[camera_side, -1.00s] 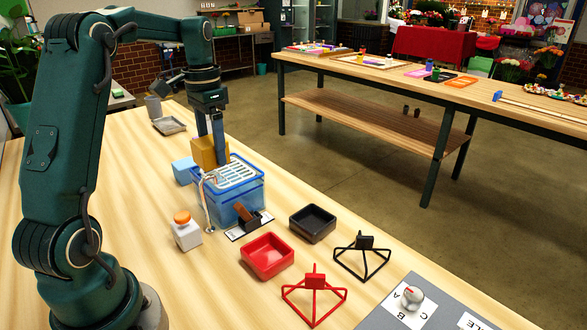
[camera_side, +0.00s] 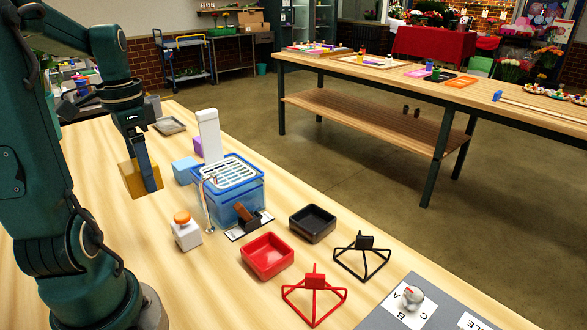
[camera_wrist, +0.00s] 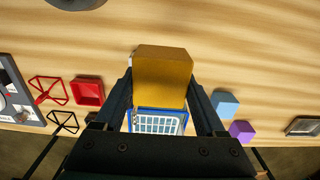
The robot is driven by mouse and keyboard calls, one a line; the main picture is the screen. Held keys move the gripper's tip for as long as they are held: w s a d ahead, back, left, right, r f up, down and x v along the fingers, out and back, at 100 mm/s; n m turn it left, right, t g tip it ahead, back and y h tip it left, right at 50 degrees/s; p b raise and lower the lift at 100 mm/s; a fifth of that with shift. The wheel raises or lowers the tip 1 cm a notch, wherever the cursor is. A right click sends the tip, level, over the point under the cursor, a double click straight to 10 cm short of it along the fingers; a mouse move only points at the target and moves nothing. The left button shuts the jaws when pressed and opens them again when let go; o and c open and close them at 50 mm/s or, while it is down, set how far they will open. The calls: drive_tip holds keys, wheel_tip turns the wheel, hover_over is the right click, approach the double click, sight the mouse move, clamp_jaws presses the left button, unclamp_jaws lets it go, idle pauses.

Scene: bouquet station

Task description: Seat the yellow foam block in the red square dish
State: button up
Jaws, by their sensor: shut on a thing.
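My gripper (camera_side: 146,180) is shut on the yellow foam block (camera_side: 131,181) and holds it above the table, left of the blue container. In the wrist view the yellow block (camera_wrist: 162,76) sits between the two fingers. The red square dish (camera_side: 267,256) stands empty on the table, to the right of and nearer than the block in the side view. It also shows at the left in the wrist view (camera_wrist: 88,91). The block is apart from the dish.
A blue container with a white grate (camera_side: 232,180) stands between block and dish. Nearby are an orange-topped bottle (camera_side: 186,230), a black dish (camera_side: 312,222), red (camera_side: 314,291) and black (camera_side: 361,258) wire stands, a light blue block (camera_side: 185,170) and a purple block (camera_side: 198,146).

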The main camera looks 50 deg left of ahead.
sight(135, 164)
drive_tip(key=shift+s+r, duration=0.1)
drive_tip(key=shift+s, duration=0.2)
drive_tip(key=shift+s+r, duration=0.1)
drive_tip(key=shift+r, duration=0.2)
wheel_tip(135, 164, up, 4)
drive_tip(key=shift+f, duration=0.1)
drive_tip(key=shift+w+d+r+m, duration=0.2)
drive_tip(key=shift+w+r+m, duration=0.05)
drive_tip(key=shift+w+m, duration=0.15)
drive_tip(key=w+d+m, duration=0.6)
drive_tip(key=d+m, duration=0.2)
drive_tip(key=d, duration=0.1)
drive_tip(key=w+d+m, duration=0.7)
drive_tip(key=d+m, duration=0.2)
drive_tip(key=shift+d+f, duration=0.15)
drive_tip(key=shift+d, duration=0.2)
wheel_tip(135, 164, down, 11)
drive_tip(key=shift+a+r, duration=0.2)
drive_tip(key=shift+w+f, duration=0.1)
drive_tip(key=shift+f, duration=2.3)
